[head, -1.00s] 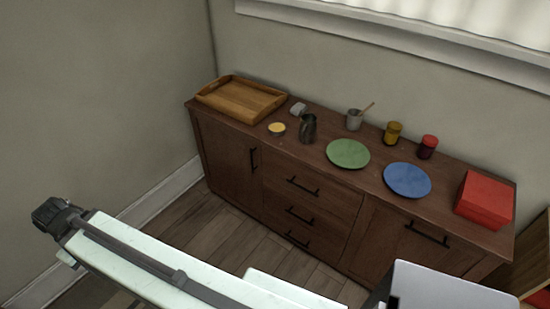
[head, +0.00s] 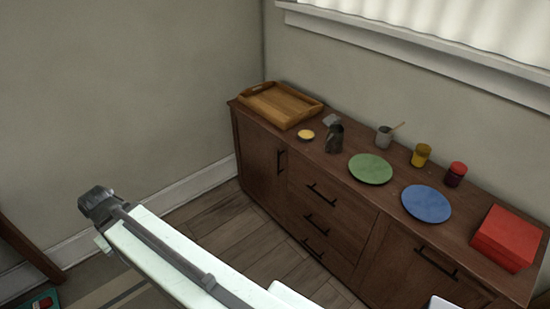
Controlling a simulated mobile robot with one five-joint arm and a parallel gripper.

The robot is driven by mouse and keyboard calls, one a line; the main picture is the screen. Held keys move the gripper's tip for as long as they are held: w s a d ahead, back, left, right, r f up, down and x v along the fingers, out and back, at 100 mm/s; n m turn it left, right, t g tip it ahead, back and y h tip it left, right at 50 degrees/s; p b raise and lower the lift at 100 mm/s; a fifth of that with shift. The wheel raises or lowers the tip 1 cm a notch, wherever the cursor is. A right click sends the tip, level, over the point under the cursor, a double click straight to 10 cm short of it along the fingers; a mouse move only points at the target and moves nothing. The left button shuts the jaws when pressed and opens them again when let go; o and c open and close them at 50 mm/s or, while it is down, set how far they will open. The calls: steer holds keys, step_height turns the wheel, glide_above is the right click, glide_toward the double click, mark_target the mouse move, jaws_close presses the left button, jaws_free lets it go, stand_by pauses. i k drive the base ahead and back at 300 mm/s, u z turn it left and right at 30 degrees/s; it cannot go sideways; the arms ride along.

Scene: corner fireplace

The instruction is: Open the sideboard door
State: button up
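The dark brown wooden sideboard (head: 345,222) stands against the back wall in the head view. Its left door (head: 259,159) is closed and has a black vertical handle (head: 281,162) near its right edge. Several drawers with black bar handles fill the middle. A right front panel (head: 400,262) has a black horizontal handle (head: 437,263) and is closed too. My gripper (head: 92,197) is at the far end of my pale arm, at the left of the view, apart from the sideboard. Its fingers are too small and dark to tell whether they are open.
On the sideboard top are a wooden tray (head: 309,112), a green plate (head: 370,169), a blue plate (head: 426,204), a red box (head: 507,237), a dark jug (head: 335,139) and jars. Bare wooden floor (head: 222,218) lies between my arm and the sideboard.

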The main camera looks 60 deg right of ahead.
mark_target(262, 159)
steer(key=i, duration=0.85)
steer(key=z, duration=0.05)
